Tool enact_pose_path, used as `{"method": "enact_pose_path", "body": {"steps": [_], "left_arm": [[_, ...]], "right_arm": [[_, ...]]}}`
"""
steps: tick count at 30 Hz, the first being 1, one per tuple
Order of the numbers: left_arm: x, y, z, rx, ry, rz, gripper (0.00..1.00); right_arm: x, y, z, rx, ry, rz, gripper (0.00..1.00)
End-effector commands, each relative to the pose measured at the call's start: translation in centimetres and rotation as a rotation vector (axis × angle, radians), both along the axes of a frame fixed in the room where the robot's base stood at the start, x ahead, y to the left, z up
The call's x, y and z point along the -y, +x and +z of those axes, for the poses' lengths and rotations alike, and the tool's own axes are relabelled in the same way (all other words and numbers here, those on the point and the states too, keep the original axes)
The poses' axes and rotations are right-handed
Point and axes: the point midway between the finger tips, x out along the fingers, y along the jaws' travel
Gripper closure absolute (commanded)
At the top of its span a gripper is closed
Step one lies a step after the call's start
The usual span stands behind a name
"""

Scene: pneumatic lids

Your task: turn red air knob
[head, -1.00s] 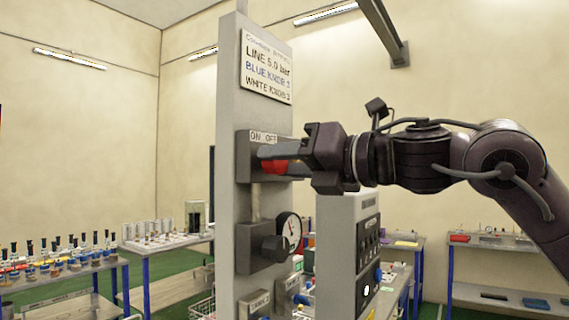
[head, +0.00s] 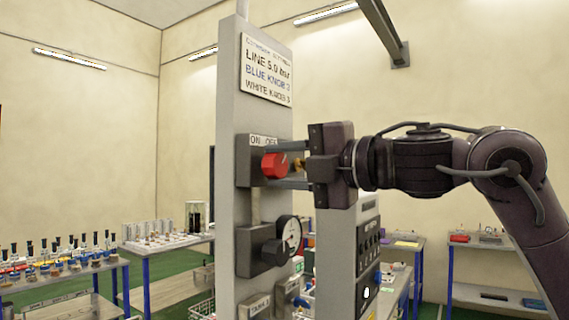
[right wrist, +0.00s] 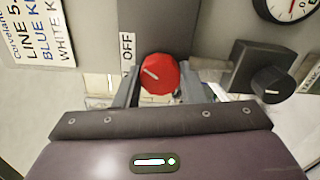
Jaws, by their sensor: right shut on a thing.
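The red air knob (head: 274,165) sits on a grey box on the upright grey panel, under an ON/OFF label (head: 263,140). My right gripper (head: 280,166) comes in from the right, with one finger above the knob and one below it. In the right wrist view the red knob (right wrist: 160,74) lies between the two fingers (right wrist: 160,88), and a pale mark line on its face points up and left. The gripper is shut on the knob. My left gripper is not in view.
A pressure gauge (head: 290,235) and a dark knob (head: 275,251) sit below on the same panel. A sign (head: 267,70) is above. A grey control box (head: 367,250) stands under my right arm. Benches with small parts stand behind on both sides.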

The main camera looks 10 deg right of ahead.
Motion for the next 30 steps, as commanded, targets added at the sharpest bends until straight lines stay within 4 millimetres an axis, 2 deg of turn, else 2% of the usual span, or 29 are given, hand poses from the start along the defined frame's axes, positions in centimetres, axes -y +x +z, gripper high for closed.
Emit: {"method": "enact_pose_path", "body": {"steps": [11,28,29,30], "left_arm": [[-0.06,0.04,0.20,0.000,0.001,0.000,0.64],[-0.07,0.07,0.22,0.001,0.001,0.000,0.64],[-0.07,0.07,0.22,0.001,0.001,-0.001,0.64],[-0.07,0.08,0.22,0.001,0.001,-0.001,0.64]], "right_arm": [[-0.01,0.02,-0.01,-0.118,0.119,0.000,0.86],[-0.02,0.01,0.00,-0.139,0.140,0.000,0.86],[-0.01,0.01,0.00,-0.139,0.140,0.000,0.61],[-0.02,0.01,0.00,-0.139,0.140,0.000,0.56]]}}
